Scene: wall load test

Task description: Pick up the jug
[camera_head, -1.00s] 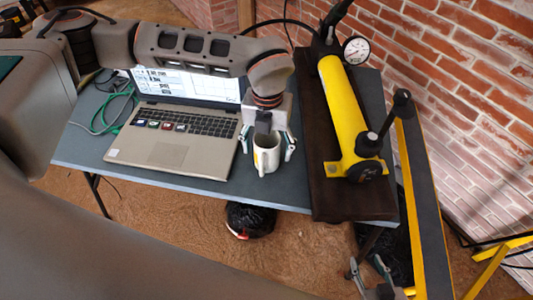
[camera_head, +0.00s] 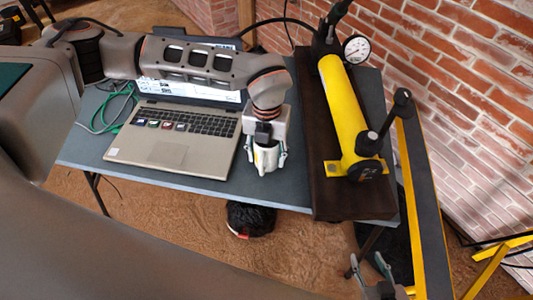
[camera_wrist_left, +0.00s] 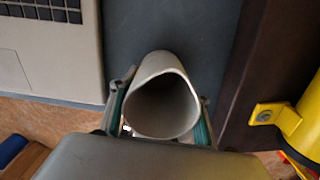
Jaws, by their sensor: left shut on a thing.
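The white jug (camera_head: 266,160) stands at the table's front edge, between the laptop and the dark board. It also shows in the left wrist view (camera_wrist_left: 156,65), seen from above with its open mouth toward the camera. My left gripper (camera_head: 267,153) comes down over the jug from above, with one finger on each side, shut on it. The gripper hides the jug's upper part in the head view. My right gripper (camera_head: 368,266) is low at the bottom right, below the table, with its fingers apart and nothing between them.
An open laptop (camera_head: 170,150) lies left of the jug on the grey table (camera_head: 215,191). A yellow pump (camera_head: 343,105) with a gauge stands on a dark board (camera_head: 325,200) close on the right. A brick wall (camera_head: 450,90) rises behind. A black bag (camera_head: 250,217) lies under the table.

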